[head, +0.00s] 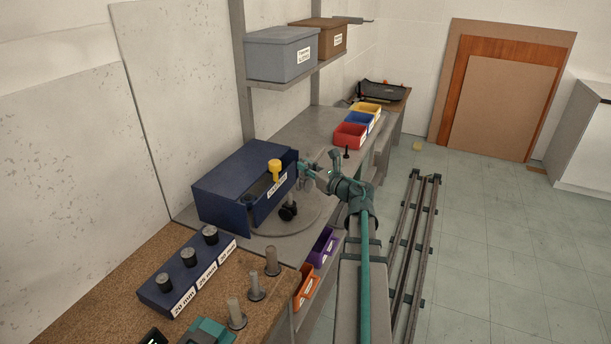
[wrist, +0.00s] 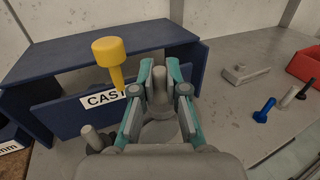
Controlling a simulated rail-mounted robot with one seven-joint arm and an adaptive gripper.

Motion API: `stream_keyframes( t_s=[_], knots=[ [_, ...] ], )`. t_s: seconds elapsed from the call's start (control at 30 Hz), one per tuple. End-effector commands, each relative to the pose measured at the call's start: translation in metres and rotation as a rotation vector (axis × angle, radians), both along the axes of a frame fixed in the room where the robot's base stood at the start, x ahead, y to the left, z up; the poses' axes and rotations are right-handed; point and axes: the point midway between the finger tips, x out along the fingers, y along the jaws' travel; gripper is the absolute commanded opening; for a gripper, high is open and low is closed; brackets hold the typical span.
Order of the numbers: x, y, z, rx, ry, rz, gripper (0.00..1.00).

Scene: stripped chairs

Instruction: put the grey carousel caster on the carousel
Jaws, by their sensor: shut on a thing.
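My gripper (head: 306,171) is beside the front right corner of a dark blue box. In the wrist view, my gripper (wrist: 162,88) has its fingers shut around an upright grey stem (wrist: 159,80), which looks like the grey caster. The carousel (head: 312,208) is a flat grey disc on the bench in front of the box. A black-wheeled caster with a grey stem (head: 288,211) stands on the disc; its stem also shows in the wrist view (wrist: 93,138), left of my gripper.
The dark blue box (head: 225,185) has a labelled front panel close to my fingers. A yellow peg-shaped piece (head: 275,168) rises at that panel. Red (head: 350,135), blue and yellow bins stand farther back. Small pegs (wrist: 264,110) lie on the bench at right.

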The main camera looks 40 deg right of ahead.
Motion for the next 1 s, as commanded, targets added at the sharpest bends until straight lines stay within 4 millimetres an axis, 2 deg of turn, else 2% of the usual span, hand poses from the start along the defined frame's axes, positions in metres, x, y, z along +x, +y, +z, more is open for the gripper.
stream_keyframes(
  t_s=[0.1,0.4,0.63,1.0],
  knots=[
    [0.010,-0.007,-0.012,0.002,0.000,0.000,0.00],
    [0.022,-0.014,-0.028,0.001,0.000,-0.001,0.00],
    [0.020,-0.013,-0.055,0.001,0.000,-0.001,0.00],
    [0.020,-0.013,-0.059,0.000,-0.001,-0.001,0.00]
  ],
)
